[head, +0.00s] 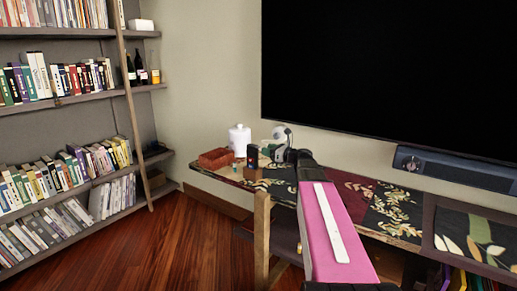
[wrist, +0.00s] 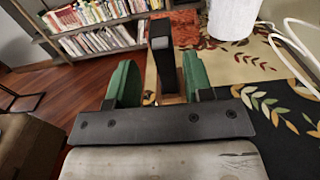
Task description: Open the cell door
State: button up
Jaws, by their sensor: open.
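No part that I can surely call the cell door shows in either view. The low cabinet (head: 400,222) has a floral front panel (head: 478,238) at the right edge of the head view; I cannot tell whether it is a door. My gripper (head: 300,157) is over the cabinet's left part, largely hidden behind my pink arm. In the wrist view my gripper (wrist: 158,82) has its two green fingers apart. A black upright object (wrist: 161,45) shows between them in the picture; no contact is visible, and its distance is unclear.
A white jar (head: 239,139), a reddish basket (head: 215,158), a black container (head: 252,155) and a white device (head: 283,138) stand on the cabinet's left end. A bookshelf (head: 75,100) stands at left, a large black screen (head: 395,75) behind. Wooden floor (head: 190,235) is open between.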

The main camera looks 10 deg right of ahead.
aim_at(259, 147)
jog(key=x, duration=0.5)
jog(key=shift+w+a, duration=0.3)
grip_shut()
